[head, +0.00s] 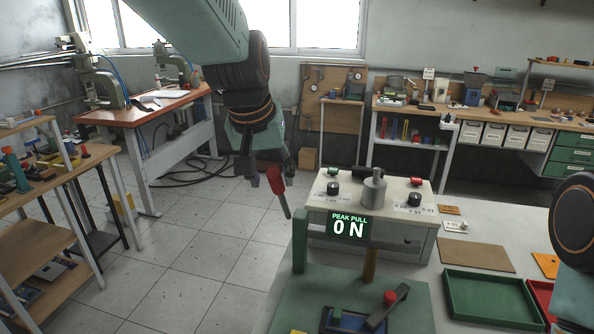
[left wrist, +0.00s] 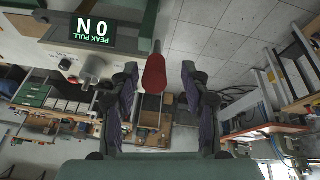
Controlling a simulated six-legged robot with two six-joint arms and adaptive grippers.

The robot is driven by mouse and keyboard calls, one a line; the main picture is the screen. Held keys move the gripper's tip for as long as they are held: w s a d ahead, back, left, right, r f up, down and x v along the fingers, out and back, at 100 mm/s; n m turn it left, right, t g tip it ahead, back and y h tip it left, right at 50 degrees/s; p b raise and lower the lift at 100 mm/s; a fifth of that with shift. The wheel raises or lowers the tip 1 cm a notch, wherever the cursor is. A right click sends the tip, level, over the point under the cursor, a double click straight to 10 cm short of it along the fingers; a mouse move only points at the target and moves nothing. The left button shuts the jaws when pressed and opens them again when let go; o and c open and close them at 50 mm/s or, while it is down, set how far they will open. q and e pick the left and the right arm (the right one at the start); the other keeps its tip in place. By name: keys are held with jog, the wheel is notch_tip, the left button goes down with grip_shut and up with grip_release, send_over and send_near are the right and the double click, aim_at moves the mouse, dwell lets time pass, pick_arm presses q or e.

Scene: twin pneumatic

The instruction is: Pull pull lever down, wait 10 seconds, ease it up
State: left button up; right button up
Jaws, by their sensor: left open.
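The pull lever (head: 277,188) has a red grip and stands at a slant left of the white-topped test box (head: 420,188). Its red grip also shows in the left wrist view (left wrist: 154,76), between the two fingers. My left gripper (head: 264,168) is open around or just behind the upper end of the grip; I cannot tell whether a finger touches it. In the left wrist view the gripper (left wrist: 159,70) has clear gaps beside the grip. A green display (head: 348,226) reads PEAK PULL 0 N. My right gripper is out of view.
The box top carries a grey cylinder (head: 374,190) and black knobs. In front are a green panel, a small hammer-like tool with a red knob (head: 390,298), and a green tray (head: 490,297).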

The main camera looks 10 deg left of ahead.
pick_arm(q)
jog(key=shift+w+d+f, duration=0.2)
jog(key=shift+w+f, duration=0.05)
jog(key=shift+f, duration=0.35)
jog(key=shift+w+d, duration=0.1)
jog(key=shift+d, duration=0.2)
jog(key=shift+a, duration=0.4)
jog(key=c, duration=0.4)
jog(key=shift+d, duration=0.25)
jog(key=c, duration=0.3)
grip_shut()
